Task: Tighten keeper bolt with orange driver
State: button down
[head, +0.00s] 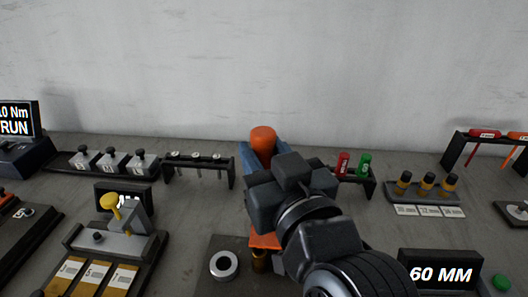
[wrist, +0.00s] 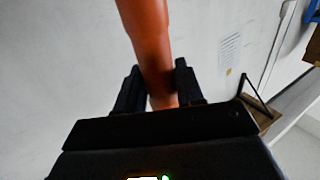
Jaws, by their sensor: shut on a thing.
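My gripper (head: 262,158) is shut on the orange driver (head: 263,138), whose rounded orange top stands up between the fingers. In the wrist view the driver's orange shaft-like body (wrist: 152,50) runs between the two dark fingertips (wrist: 160,88). My wrist hides the driver's lower end, so I cannot tell whether its tip touches anything. Below my wrist an orange part (head: 265,241) and a brass-coloured cylinder (head: 260,260) show on a dark plate (head: 225,245). I cannot make out the keeper bolt for certain.
A grey ring (head: 223,265) lies left of the brass cylinder. A clamp with a yellow knob (head: 110,201) stands left. A rack with red and green pieces (head: 352,172) is close right of my gripper. A "60 MM" display (head: 440,274) stands front right. Bare bench shows between fixtures.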

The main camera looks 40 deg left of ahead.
jog(key=shift+f, duration=0.5)
dwell(0.9)
